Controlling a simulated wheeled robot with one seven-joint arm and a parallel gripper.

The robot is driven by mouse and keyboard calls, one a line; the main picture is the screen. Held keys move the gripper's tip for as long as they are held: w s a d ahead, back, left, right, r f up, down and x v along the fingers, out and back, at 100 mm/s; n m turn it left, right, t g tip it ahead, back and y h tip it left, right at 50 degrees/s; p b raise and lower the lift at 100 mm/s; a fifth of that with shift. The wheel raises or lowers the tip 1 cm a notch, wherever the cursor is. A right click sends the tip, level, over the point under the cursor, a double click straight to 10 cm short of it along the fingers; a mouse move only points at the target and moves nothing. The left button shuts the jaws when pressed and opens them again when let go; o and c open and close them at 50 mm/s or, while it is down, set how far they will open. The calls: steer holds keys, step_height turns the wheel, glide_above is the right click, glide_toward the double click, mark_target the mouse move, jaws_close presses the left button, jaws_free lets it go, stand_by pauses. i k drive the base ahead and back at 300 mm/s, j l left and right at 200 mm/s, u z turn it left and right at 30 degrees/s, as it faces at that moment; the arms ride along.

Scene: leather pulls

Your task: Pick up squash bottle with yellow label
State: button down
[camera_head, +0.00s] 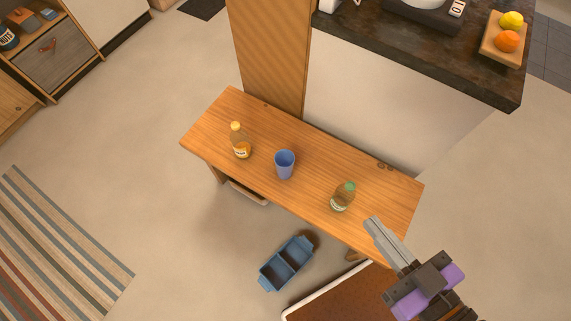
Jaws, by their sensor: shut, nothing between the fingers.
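The squash bottle with a yellow label (240,142) stands upright toward the left end of the wooden table. It has a yellow cap and an orange-yellow label. A second bottle (342,197) with a green cap and a pale label stands toward the table's right end. My gripper (371,222) is shut and empty. In the picture it lies over the table's right front edge, just right of the green-capped bottle and well away from the yellow-labelled one. Its height above the table is hard to tell.
A blue cup (285,164) stands between the two bottles on the wooden table (310,171). A blue divided bin (286,264) is on the floor in front. A wooden panel (270,55) and a dark counter (440,50) are behind. Open floor lies to the left.

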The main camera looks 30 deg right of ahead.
mark_target(240, 140)
steer(key=j, duration=0.55)
steer(key=i+j, duration=0.1)
steer(key=j, duration=0.45)
steer(key=i+j+z, duration=0.1)
steer(key=j, duration=0.4)
